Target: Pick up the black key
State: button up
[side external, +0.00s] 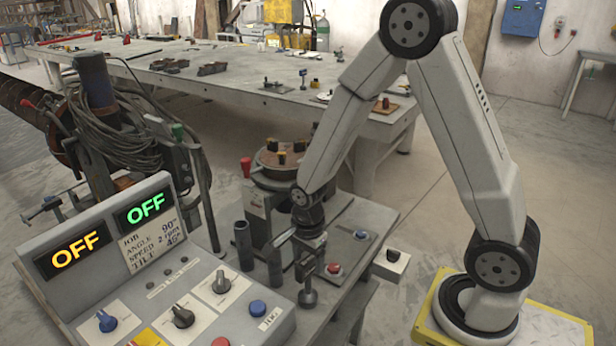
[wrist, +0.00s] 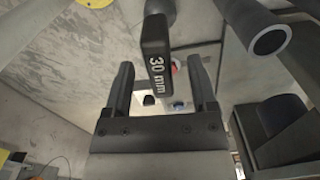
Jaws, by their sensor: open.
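A black key (wrist: 157,48) with white "30 mm" lettering stands out in the middle of the wrist view. It appears between the two dark fingers of my gripper (wrist: 161,64), with a gap on each side. The fingers are open and do not visibly touch it. In the side external view my gripper (side external: 306,262) points down over the small work table, and I cannot make out the key from its dark parts.
A grey tube (side external: 243,245) stands close left of my gripper; a pipe end (wrist: 268,40) shows in the wrist view. A red button (side external: 334,268) and blue button (side external: 361,234) lie to the right. The control console (side external: 170,285) is at front left.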

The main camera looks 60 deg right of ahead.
aim_at(308, 282)
jog(key=shift+f, duration=1.3)
grip_shut()
